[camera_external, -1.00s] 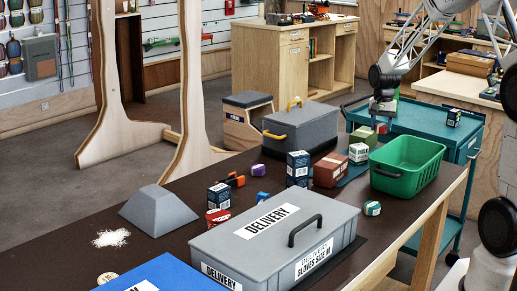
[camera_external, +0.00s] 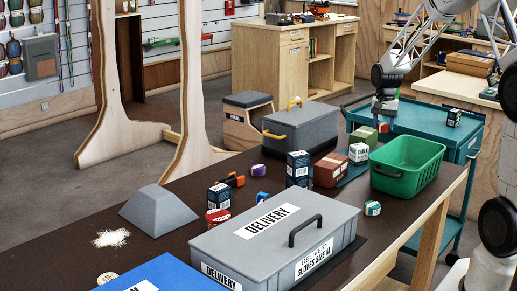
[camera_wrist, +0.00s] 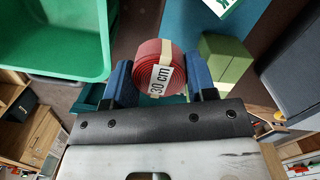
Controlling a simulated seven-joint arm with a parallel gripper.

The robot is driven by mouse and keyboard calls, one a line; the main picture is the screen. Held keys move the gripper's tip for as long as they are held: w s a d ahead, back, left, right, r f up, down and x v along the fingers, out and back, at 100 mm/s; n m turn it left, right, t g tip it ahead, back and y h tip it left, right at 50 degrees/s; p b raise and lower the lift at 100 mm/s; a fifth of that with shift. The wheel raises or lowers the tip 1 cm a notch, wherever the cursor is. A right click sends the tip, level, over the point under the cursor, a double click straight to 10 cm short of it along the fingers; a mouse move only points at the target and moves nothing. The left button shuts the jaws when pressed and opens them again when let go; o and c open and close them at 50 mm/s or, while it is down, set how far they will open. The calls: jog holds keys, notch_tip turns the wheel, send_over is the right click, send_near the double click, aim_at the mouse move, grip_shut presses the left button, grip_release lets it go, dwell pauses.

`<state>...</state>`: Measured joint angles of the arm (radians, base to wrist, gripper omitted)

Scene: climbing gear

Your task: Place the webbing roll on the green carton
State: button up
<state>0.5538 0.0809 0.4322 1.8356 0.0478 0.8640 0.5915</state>
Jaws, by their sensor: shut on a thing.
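The green carton (camera_external: 363,135) is a small olive-green box. In the wrist view the green carton (camera_wrist: 228,58) is right of the roll, apart from it.
An open green bin (camera_external: 405,180) stands right of the carton. A white box (camera_external: 358,153) and a reddish-brown box (camera_external: 330,171) are in front of it. A grey toolbox (camera_external: 300,130) stands to the left. A teal cart (camera_external: 425,118) is behind the table.

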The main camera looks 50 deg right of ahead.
send_over(364, 131)
jog(key=shift+s+a+f, duration=0.1)
jog(key=shift+a+f, duration=0.05)
jog(key=shift+f, duration=0.45)
dwell(0.3)
jog(key=shift+f, duration=1.75)
jog(key=shift+f, duration=0.1)
jog(key=o, duration=1)
jog(key=r, duration=1.2)
jog(key=shift+w+d+r, duration=0.1)
jog(key=shift+w+d, duration=0.15)
jog(key=shift+d, duration=0.15)
